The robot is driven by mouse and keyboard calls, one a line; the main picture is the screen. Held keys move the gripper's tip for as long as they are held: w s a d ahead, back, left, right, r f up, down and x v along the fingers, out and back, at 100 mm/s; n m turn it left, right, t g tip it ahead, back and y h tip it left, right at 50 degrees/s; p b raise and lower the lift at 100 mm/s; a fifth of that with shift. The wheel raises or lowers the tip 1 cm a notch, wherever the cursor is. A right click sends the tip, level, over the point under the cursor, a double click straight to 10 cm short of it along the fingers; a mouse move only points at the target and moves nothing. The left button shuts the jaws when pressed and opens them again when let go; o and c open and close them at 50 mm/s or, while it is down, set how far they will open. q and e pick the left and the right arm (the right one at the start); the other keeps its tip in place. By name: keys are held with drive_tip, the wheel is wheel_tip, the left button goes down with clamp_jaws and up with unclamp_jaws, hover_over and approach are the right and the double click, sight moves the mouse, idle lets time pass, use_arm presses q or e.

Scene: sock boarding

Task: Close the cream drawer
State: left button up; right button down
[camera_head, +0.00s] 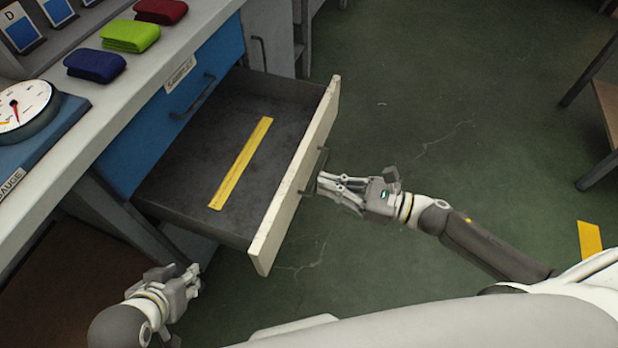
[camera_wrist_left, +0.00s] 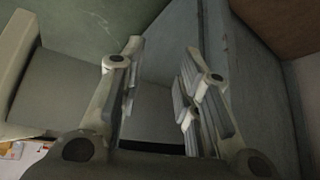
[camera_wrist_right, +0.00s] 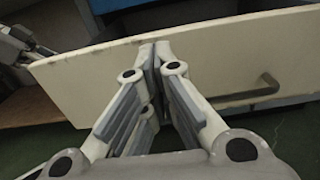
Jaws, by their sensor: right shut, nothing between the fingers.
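The cream drawer (camera_head: 277,228) stands pulled out from the bench, its grey inside exposed. Its dark handle (camera_head: 314,172) is on the outer face, and both show in the right wrist view, the cream front (camera_wrist_right: 90,80) and the handle (camera_wrist_right: 258,92). My right gripper (camera_head: 322,181) is shut and empty, its fingertips at the cream front beside the handle, not around it. Whether they touch the front I cannot tell. My left gripper (camera_head: 190,277) is low at the left, below the drawer's near corner. Its fingers are apart and empty in the left wrist view (camera_wrist_left: 165,55).
A yellow strip (camera_head: 240,165) lies inside the drawer. A blue drawer front (camera_head: 170,115) with a handle is above it. Folded blue, green and red cloths and a gauge (camera_head: 22,108) are on the bench top.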

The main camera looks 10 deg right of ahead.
sight(297, 176)
use_arm(q)
drive_tip(key=shift+w+d+r+t, duration=0.2)
drive_tip(key=shift+w+r+t, duration=0.1)
drive_tip(key=shift+w, duration=0.2)
use_arm(e)
drive_tip(key=shift+x, duration=2.35)
use_arm(q)
drive_tip(key=shift+f, duration=0.1)
